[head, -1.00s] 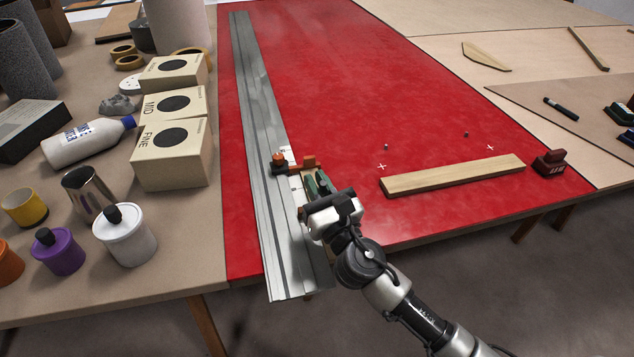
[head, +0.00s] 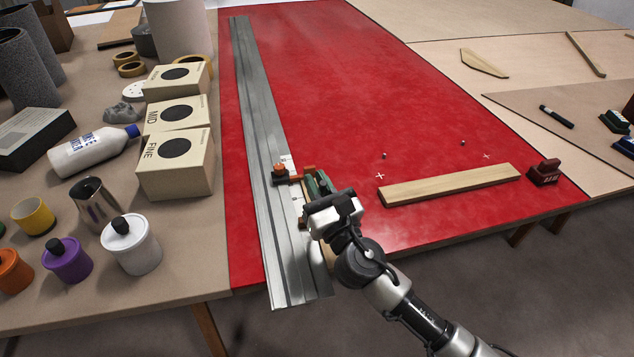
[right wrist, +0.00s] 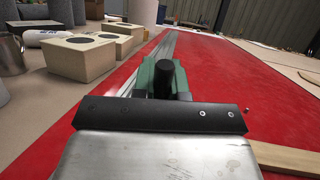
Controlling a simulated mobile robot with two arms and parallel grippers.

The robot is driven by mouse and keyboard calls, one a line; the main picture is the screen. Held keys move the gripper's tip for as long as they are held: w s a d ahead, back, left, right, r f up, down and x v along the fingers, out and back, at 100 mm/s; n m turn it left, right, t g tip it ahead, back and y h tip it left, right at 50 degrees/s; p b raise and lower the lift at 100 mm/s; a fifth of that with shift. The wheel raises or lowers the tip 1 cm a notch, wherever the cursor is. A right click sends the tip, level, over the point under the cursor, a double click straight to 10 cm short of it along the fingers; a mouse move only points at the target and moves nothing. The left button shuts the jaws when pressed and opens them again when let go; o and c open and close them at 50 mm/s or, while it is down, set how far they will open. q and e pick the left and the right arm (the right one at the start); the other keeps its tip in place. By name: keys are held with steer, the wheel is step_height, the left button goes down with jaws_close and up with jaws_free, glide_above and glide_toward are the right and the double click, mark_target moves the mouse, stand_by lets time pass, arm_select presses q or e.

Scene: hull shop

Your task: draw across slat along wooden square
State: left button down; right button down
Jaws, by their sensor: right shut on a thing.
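The pale wooden slat (head: 450,185) lies flat on the right part of the red tabletop, near its front edge; one end also shows in the right wrist view (right wrist: 285,157). My right gripper (head: 325,197) is at the long metal rail, left of the slat and apart from it. It is shut on a green tool (head: 313,186), which shows a black knob in the right wrist view (right wrist: 163,78). An orange-brown piece (head: 281,171) sits on the rail beside the tool. I cannot clearly make out a wooden square. My left gripper is not in view.
The metal rail (head: 254,90) runs lengthwise down the red tabletop (head: 340,75) and overhangs its front edge. A dark red block (head: 545,173) stands by the slat's right end. Boxes (head: 175,165), pots and a bottle (head: 90,150) crowd the left. The red middle is mostly clear.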

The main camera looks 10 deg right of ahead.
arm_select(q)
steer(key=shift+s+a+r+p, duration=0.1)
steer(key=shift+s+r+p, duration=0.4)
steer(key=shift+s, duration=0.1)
arm_select(e)
steer(key=shift+r, duration=0.75)
